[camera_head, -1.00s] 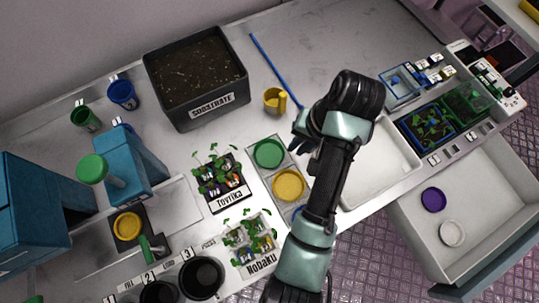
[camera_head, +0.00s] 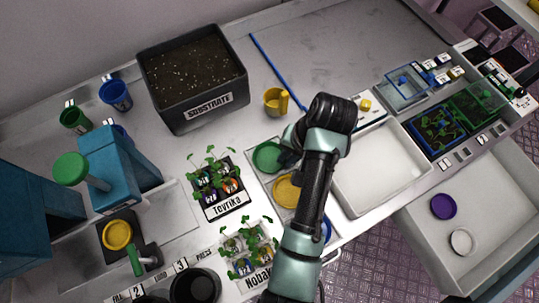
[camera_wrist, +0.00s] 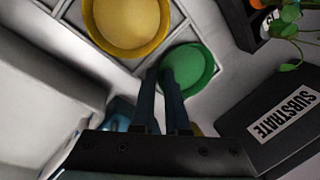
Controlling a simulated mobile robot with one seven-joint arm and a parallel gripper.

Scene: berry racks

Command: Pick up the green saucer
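The green saucer (camera_head: 268,157) lies in the grey rack (camera_head: 260,180), above the yellow saucer (camera_head: 287,190) in the head view. It also shows in the wrist view (camera_wrist: 195,66), where one finger overlaps it and the other is just outside its left edge. My gripper (camera_wrist: 160,74) has its two fingers apart with a narrow gap, at the saucer's rim. In the head view my arm hides most of the gripper, which is at the saucer's right side. I cannot tell whether the fingers touch the rim.
A black substrate box (camera_head: 196,80) stands behind, with a yellow scoop cup (camera_head: 276,102) beside it. Tovrika seedlings (camera_head: 217,185) stand left of the rack. A white tray (camera_head: 378,165) is at the right. A blue rod (camera_head: 275,70) lies behind.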

